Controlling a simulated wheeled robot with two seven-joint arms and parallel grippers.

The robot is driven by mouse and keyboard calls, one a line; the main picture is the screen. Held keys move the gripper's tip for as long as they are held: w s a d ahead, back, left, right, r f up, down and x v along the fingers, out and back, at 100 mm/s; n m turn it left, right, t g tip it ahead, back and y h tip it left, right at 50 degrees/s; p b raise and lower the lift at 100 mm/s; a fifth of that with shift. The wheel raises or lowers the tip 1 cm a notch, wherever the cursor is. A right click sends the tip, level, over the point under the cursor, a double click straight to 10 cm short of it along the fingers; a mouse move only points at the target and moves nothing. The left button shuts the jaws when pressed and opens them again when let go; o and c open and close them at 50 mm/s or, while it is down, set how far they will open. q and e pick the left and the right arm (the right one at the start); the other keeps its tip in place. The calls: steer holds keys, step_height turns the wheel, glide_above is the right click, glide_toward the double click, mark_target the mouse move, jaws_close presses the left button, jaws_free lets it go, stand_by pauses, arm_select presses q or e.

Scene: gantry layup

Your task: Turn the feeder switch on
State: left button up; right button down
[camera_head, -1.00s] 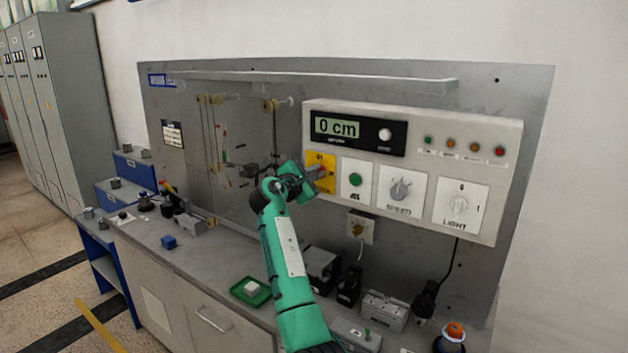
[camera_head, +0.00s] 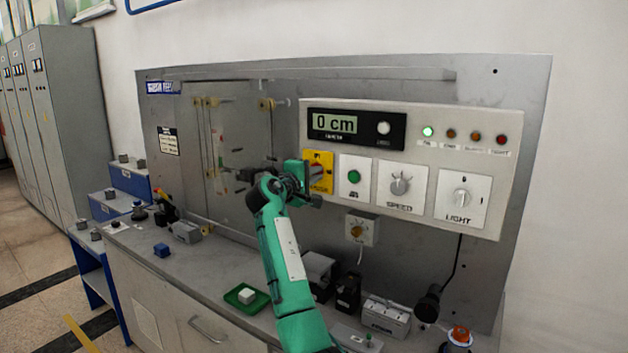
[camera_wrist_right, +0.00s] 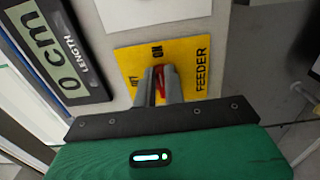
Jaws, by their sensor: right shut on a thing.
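The yellow feeder plate (camera_head: 326,158) is on the white control panel, left of the green button. In the right wrist view the plate (camera_wrist_right: 190,72) shows the words FEEDER and ON. My right gripper (camera_head: 312,174) is at this plate. In the wrist view its fingers (camera_wrist_right: 160,86) are shut on the red switch handle (camera_wrist_right: 159,78), one on each side. The handle appears to lie in line with the ON mark; the fingers partly hide it. The leftmost lamp (camera_head: 427,132) on the panel glows bright green. My left gripper is not in view.
The length display (camera_head: 334,123) reads 0 cm above the plate. The green button (camera_head: 354,177), SPEED knob (camera_head: 400,185) and LIGHT knob (camera_head: 461,198) are to the right. A green tray (camera_head: 232,297) with a white block stands on the bench below.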

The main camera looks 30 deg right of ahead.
steer(key=shift+f, duration=0.1)
steer(key=c, duration=1.5)
jaws_free()
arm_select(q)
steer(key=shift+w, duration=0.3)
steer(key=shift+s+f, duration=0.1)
arm_select(e)
steer(key=shift+a, duration=0.1)
